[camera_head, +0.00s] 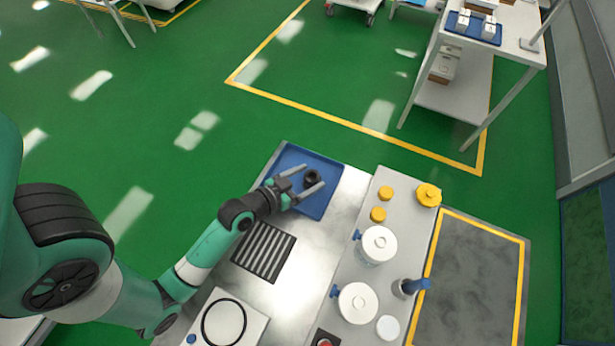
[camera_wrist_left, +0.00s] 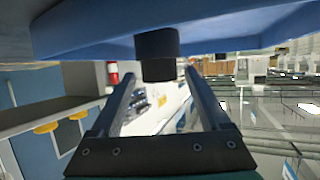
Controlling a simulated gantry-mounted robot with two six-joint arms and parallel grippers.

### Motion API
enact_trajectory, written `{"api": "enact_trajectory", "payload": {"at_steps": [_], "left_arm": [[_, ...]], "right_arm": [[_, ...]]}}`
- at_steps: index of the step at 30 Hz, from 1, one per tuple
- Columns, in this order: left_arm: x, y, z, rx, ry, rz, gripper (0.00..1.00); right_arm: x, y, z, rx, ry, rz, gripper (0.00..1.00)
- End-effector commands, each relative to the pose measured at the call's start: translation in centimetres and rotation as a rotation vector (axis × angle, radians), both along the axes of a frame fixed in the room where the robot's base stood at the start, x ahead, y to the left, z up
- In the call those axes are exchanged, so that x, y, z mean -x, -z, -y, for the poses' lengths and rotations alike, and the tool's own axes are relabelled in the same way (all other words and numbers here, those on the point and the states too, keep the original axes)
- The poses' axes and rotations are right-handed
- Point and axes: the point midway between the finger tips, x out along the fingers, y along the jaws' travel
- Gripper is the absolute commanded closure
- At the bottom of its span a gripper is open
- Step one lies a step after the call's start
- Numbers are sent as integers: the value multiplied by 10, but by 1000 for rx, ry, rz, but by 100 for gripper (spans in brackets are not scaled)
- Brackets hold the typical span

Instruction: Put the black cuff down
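The black cuff (camera_head: 312,177) is a short dark ring standing on the blue tray (camera_head: 322,203) at the far end of the steel table. In the left wrist view the cuff (camera_wrist_left: 157,55) rests against the tray's surface (camera_wrist_left: 95,45), with the picture upside down. My left gripper (camera_head: 302,181) reaches in from the left, its two fingers spread apart on either side of the cuff. In the left wrist view my left gripper (camera_wrist_left: 160,73) shows slim gaps between fingertips and cuff. My right gripper is not in view.
A black slotted rack (camera_head: 264,251) lies nearer on the steel table. A white plate with a black ring (camera_head: 224,322) is at the front.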

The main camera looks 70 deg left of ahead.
Motion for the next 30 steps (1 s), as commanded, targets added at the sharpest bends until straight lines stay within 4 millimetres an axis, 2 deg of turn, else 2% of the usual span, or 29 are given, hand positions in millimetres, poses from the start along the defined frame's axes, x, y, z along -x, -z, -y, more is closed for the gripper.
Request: {"api": "enact_trajectory", "payload": {"at_steps": [11,14,20,24,30], "left_arm": [[2,-5,1,0,0,0,16],[15,-10,5,1,-1,-2,16],[57,-29,20,3,-4,-1,16],[86,-39,28,3,-8,0,16],[103,-47,35,1,-4,0,16]], "right_arm": [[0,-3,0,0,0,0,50],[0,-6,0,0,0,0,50],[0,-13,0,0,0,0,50],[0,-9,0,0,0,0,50],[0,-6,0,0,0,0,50]]}}
